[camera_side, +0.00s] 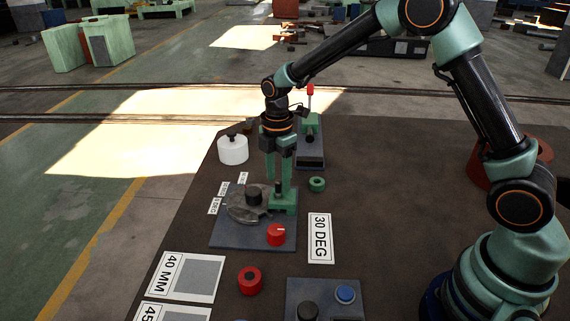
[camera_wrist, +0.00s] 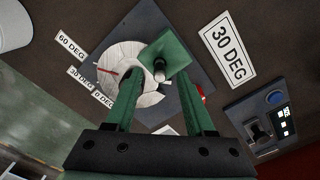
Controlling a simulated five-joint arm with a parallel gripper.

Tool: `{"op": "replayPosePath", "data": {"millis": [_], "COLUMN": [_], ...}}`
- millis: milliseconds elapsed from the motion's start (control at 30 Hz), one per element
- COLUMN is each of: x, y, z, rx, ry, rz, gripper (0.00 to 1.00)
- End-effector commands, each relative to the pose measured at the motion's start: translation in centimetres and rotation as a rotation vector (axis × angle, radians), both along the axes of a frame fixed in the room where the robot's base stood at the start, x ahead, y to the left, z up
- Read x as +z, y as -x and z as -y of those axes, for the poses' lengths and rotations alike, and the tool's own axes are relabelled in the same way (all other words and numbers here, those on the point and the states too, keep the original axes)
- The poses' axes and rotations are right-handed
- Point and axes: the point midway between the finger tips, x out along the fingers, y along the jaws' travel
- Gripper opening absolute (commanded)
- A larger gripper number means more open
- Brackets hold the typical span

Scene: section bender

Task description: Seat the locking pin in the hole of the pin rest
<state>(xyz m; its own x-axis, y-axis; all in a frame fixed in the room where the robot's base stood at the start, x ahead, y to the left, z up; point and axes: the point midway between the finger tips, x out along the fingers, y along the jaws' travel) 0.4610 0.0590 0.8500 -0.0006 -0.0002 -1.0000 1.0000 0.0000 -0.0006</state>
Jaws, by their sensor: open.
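My gripper (camera_side: 279,183) points down over the bender plate with its two green fingers apart. The gripper (camera_wrist: 158,75) also shows from above in the wrist view. A green block (camera_side: 285,203), which looks like the pin rest, sits at the plate's right side under the fingers. The green block (camera_wrist: 178,53) is clear in the wrist view. A dark pin with a pale end (camera_wrist: 159,74), apparently the locking pin, shows between the fingertips against the block. No finger clearly touches it. Its lower end and the hole are hidden, so I cannot tell how deep it sits.
The plate (camera_side: 225,239) carries a grey disc with a black post (camera_side: 254,196) and a red knob (camera_side: 276,235). A green ring (camera_side: 317,184), a white container (camera_side: 233,150) and a red-handled device (camera_side: 310,140) stand nearby. A button box (camera_side: 325,292) is in front. The table's right middle is clear.

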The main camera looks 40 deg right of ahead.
Motion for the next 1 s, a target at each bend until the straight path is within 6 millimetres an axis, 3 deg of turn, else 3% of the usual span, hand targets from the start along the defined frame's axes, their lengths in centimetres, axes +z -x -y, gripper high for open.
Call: {"op": "replayPosePath", "data": {"millis": [200, 467, 600, 1000], "x": [-2.4, -2.6, -2.6, -2.4], "y": [0.0, 0.0, 0.0, -0.1], "z": [0.0, 0.0, 0.0, 0.0], "rx": [0.000, 0.000, 0.000, 0.000], "ry": [0.000, 0.000, 0.000, 0.000], "rz": [-0.001, 0.001, 0.001, 0.002], "gripper": [0.54, 0.54, 0.01, 0.00]}}
